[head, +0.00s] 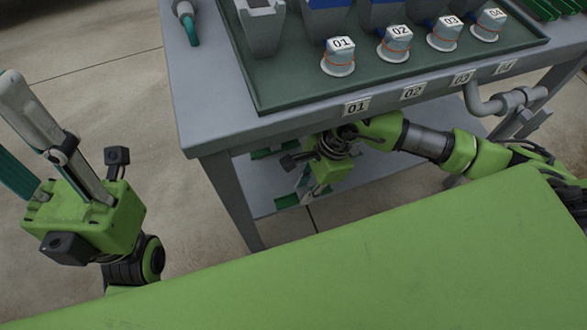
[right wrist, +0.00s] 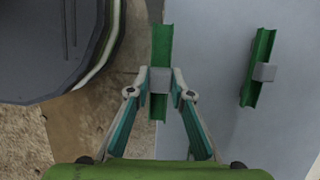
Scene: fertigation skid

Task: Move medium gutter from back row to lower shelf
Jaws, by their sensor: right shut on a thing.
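My right gripper (head: 308,192) is under the tabletop, beside the lower shelf. In the right wrist view its fingers (right wrist: 160,82) are shut on the grey middle block of a green gutter (right wrist: 161,45). The gutter stands out beyond the fingers at both ends and lies across the view of the lower shelf's edge. I cannot tell whether it touches the shelf. A second green gutter with a grey block (right wrist: 260,70) lies on the lower shelf (right wrist: 228,115). My left gripper (head: 10,122) is open and empty at the left, away from the table.
The grey table's top carries a dark green tray (head: 285,95) with several grey and blue containers and capped fittings numbered 01 to 04. Green ribbed pieces (head: 560,8) are at the far right. A grey pipe (head: 495,103) and the table leg (head: 232,205) flank the shelf.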

